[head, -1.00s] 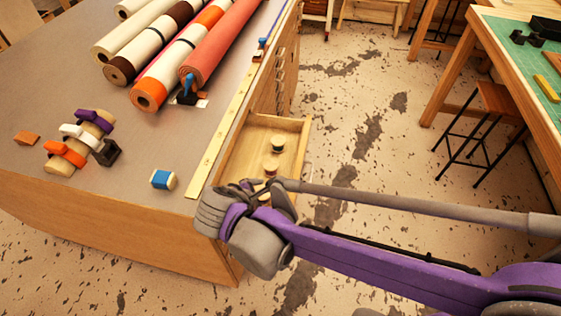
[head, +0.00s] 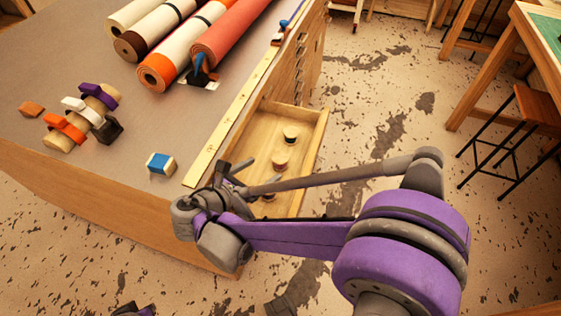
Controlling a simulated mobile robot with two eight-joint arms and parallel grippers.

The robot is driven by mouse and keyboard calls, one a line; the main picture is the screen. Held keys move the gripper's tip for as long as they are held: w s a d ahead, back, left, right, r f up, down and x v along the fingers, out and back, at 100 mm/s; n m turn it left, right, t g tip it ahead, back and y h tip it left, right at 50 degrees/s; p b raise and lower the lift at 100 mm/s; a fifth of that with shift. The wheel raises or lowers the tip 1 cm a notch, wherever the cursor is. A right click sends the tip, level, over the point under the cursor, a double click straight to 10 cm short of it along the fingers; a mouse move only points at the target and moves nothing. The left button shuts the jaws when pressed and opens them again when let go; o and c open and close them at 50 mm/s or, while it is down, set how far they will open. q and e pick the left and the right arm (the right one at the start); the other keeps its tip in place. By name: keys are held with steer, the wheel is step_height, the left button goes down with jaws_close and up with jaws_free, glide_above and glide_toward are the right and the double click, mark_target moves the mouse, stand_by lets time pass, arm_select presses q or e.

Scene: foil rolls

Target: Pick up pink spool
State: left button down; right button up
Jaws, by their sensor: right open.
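An open wooden drawer (head: 312,135) juts from the right side of the workbench. A spool with a dark top (head: 290,134) stands in it, with a tan-brown spool (head: 281,159) nearer. A third small round thing (head: 268,197) in the drawer is mostly hidden behind my right arm. None of them shows clearly as pink, so I cannot tell which is the pink spool. My right gripper (head: 234,170) is open over the near left side of the drawer, left of the spools, and holds nothing visible.
The grey bench top (head: 60,75) bears large rolls (head: 170,62), a blue-and-cream block (head: 161,164) and several coloured clamps on a wooden bar (head: 82,118). A yellow ruler strip (head: 232,115) lies along its edge. A stool (head: 535,108) stands at right. The floor between is clear.

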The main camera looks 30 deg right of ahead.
mark_target(278, 159)
steer(key=x, duration=0.7)
steer(key=shift+c, duration=0.2)
steer(key=c, duration=1.4)
